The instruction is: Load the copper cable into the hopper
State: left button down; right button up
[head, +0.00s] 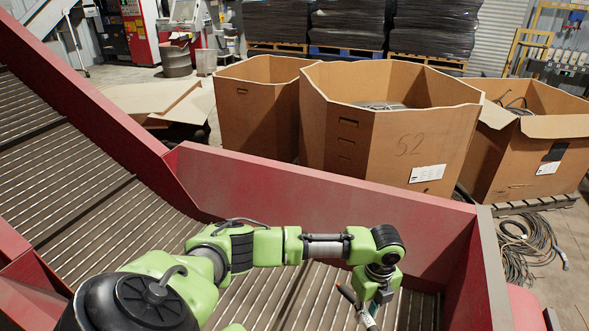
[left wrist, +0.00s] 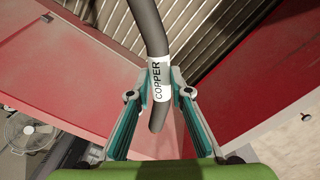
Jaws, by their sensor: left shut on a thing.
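The copper cable is a thick grey cable (left wrist: 149,27) with a white label reading COPPER, seen in the left wrist view. My left gripper (left wrist: 161,90) is shut on it at the label, and the cable sticks out on both sides of the fingers. In the head view, my left gripper (head: 371,300) hangs over the front right part of the hopper (head: 330,205), inside its red walls. The hopper has a ribbed metal floor, with a slatted incline rising to the left. A dark cable end (head: 346,293) shows beside the fingers. My right gripper is not in view.
Large cardboard boxes (head: 258,110) stand behind the hopper's back wall; the middle box (head: 395,145) is marked 52. Coiled cable (head: 525,245) lies on the floor at right. Stacked dark sheets (head: 345,22) stand on pallets at the back. The hopper floor near the arm looks clear.

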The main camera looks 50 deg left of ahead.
pick_arm(q)
jog(key=shift+w+a+r+m, duration=0.25)
jog(key=shift+w+a+m, duration=0.1)
jog(key=shift+w+m, duration=0.45)
jog(key=shift+a+m, duration=0.1)
jog(key=shift+m, duration=0.2)
jog(key=shift+f, duration=0.2)
notch_tip(320, 180, down, 6)
jog(key=b, duration=0.6)
jog(key=shift+r, duration=0.15)
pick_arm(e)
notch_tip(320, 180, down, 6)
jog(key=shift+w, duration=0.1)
pick_arm(q)
jog(key=c, duration=1.8)
grip_release()
jog(key=shift+o, duration=0.2)
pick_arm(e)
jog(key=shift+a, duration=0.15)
